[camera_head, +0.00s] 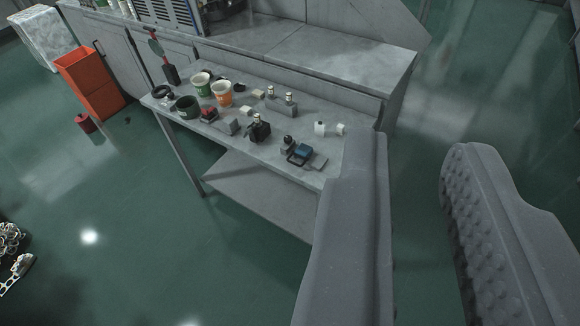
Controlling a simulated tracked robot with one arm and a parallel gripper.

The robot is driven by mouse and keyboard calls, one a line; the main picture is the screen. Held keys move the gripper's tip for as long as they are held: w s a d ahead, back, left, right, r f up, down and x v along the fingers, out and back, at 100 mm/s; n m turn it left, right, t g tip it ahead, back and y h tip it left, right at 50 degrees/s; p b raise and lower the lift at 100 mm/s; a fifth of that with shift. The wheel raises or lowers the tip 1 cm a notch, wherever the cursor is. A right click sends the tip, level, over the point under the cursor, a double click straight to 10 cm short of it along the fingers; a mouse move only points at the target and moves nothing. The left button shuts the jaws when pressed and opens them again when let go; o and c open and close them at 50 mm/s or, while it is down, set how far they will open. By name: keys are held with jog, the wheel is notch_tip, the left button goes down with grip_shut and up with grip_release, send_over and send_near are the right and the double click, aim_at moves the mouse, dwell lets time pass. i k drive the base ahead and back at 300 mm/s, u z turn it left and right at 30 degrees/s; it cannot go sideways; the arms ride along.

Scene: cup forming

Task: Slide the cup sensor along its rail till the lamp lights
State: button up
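My gripper (416,148) is open and empty, its two grey fingers large in the right foreground, the right one with a bumpy inner pad. The left finger overlaps the right end of a grey table (270,151). A black device (258,131) and a blue-and-black device (299,154) stand nearer the front edge. Several small parts lie among them. I cannot tell which is the cup sensor, its rail or the lamp; no lit lamp is discernible.
A grey cabinet (340,62) stands behind the table. An orange bin (90,82) and a small red can (84,123) stand on the floor at left. The table has a lower shelf (245,192). Green floor (150,240) is open in front; a metallic object (15,272) lies far left.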

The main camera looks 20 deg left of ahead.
aim_at(303, 151)
jog(key=z, duration=0.1)
jog(key=i, duration=1)
jog(key=u, duration=0.1)
